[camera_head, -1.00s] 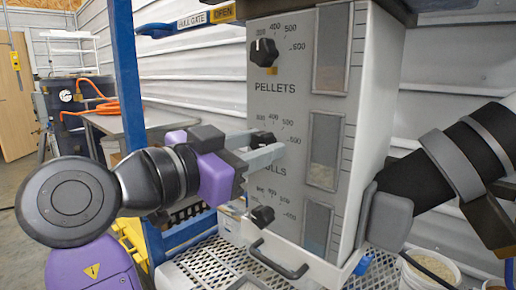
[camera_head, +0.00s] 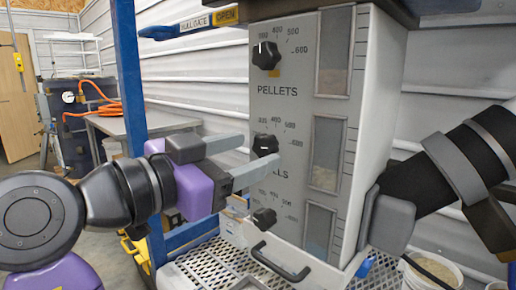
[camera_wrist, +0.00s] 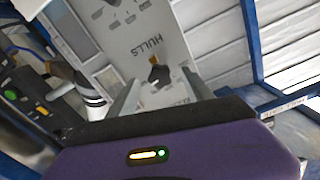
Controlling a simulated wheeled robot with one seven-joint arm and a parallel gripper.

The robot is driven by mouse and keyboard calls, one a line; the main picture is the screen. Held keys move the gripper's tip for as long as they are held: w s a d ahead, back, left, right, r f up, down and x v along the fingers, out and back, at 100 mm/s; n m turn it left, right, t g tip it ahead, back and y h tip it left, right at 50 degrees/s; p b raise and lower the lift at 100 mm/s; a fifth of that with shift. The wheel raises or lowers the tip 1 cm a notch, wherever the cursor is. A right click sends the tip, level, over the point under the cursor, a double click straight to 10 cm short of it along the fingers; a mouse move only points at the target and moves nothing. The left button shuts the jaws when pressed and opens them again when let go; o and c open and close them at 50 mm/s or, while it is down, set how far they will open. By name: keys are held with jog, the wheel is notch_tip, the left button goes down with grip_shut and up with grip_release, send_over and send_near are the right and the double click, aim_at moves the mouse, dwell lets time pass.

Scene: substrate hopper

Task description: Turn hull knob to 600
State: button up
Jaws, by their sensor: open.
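The hull knob (camera_head: 265,145) is black and sits in the middle of the grey panel, between the PELLETS row above and another knob row below. Its 600 mark (camera_head: 297,142) is to its right. My gripper (camera_head: 261,149) is open, one finger at the knob's left and the other across its lower right. The lower finger covers part of the HULLS label. In the wrist view the knob (camera_wrist: 158,74) shows between and just beyond the fingertips, with no clear contact.
The pellets knob (camera_head: 266,55) is above, and a third knob (camera_head: 264,217) is below. A black handle (camera_head: 278,262) juts out at the panel's foot. A blue post (camera_head: 132,80) stands left of the panel. A white bucket (camera_head: 432,270) stands at lower right.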

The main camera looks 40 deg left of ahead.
jog(key=s, duration=0.4)
jog(key=shift+s+a, duration=0.15)
jog(key=shift+s, duration=0.25)
